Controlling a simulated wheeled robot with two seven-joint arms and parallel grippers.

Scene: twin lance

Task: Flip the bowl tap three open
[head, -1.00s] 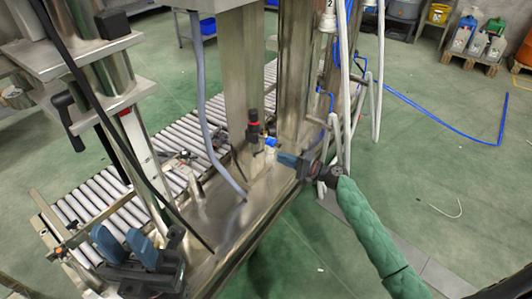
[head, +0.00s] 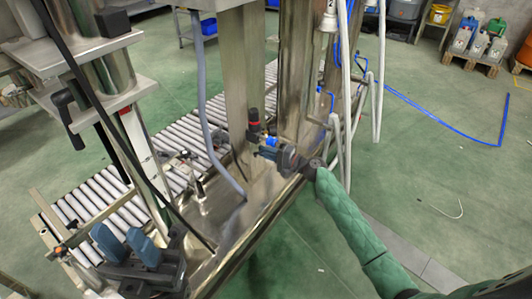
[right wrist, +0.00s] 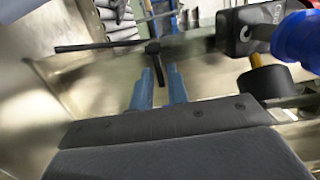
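A tap fitting with a black and red top (head: 254,118) and a blue part (head: 271,142) is on the steel machine frame in the head view. I cannot read which number it bears. My right gripper (head: 263,154) is close beside it. In the right wrist view, the blue fingers of my right gripper (right wrist: 160,76) stand apart around a short black stem on a black bar (right wrist: 100,47); whether they touch it is not clear. A blue part (right wrist: 298,40) is at upper right. My left gripper (head: 124,243) is open and empty at lower left.
Steel columns (head: 240,80) stand just behind my right gripper. A grey hose (head: 207,120) and white hoses (head: 346,90) hang nearby. A roller conveyor (head: 105,195) runs behind at left. The green floor (head: 440,190) at right is mostly clear.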

